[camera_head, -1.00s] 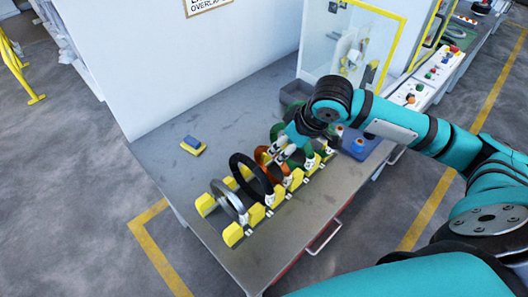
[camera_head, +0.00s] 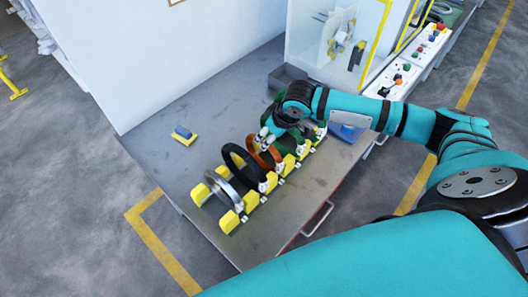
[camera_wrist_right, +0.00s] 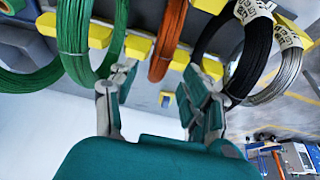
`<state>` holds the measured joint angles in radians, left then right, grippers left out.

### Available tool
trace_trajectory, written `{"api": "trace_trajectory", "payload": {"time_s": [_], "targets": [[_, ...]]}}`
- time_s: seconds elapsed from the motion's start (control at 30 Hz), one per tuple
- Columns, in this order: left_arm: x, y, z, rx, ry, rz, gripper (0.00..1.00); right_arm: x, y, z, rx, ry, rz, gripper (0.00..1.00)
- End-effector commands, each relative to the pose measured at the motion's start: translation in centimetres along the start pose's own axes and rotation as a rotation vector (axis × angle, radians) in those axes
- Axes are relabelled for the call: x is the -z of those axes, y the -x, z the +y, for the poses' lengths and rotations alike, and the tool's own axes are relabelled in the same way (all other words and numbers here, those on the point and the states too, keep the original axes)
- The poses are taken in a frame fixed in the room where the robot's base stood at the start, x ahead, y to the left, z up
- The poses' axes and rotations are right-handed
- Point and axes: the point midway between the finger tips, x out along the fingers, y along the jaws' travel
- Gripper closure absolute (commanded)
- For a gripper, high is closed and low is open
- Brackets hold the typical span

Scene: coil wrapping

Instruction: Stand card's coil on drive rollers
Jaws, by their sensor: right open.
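Several coils stand upright in a row on a yellow rack (camera_head: 229,220) on the table: a silver coil (camera_head: 217,191), a black coil (camera_head: 233,152), an orange coil (camera_head: 276,150) and green coils, partly hidden by my right arm. My right gripper (camera_head: 268,138) is at the orange coil. In the right wrist view my right gripper (camera_wrist_right: 165,88) is open, with the lower part of the orange coil (camera_wrist_right: 168,40) between its fingertips and a gap to each finger. A green coil (camera_wrist_right: 75,40) and the black coil (camera_wrist_right: 250,50) flank it. My left gripper is out of view. I cannot identify the card or drive rollers.
A glass-fronted machine (camera_head: 335,45) with yellow edges stands at the back. A button panel (camera_head: 397,80) is beside it.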

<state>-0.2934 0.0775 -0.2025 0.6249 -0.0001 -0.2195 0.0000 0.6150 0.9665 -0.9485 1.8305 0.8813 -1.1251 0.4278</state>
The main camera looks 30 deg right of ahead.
Motion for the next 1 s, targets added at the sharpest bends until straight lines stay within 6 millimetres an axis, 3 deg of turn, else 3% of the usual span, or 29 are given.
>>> {"api": "trace_trajectory", "payload": {"time_s": [0.2, 0.3, 0.6, 1.0], "targets": [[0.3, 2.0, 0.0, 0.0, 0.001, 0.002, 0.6, 0.4, -2.8, -0.1, 0.001, -0.001, -0.003, 0.52], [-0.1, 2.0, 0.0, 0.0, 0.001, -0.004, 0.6, 0.3, -4.2, -0.1, 0.002, -0.001, -0.003, 0.52], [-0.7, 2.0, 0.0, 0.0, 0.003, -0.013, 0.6, 0.2, -4.9, -0.1, 0.0, 0.001, 0.0, 0.52], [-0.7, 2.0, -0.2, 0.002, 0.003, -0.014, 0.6, 0.2, -4.9, -0.1, 0.0, 0.0, -0.001, 1.0]]}}
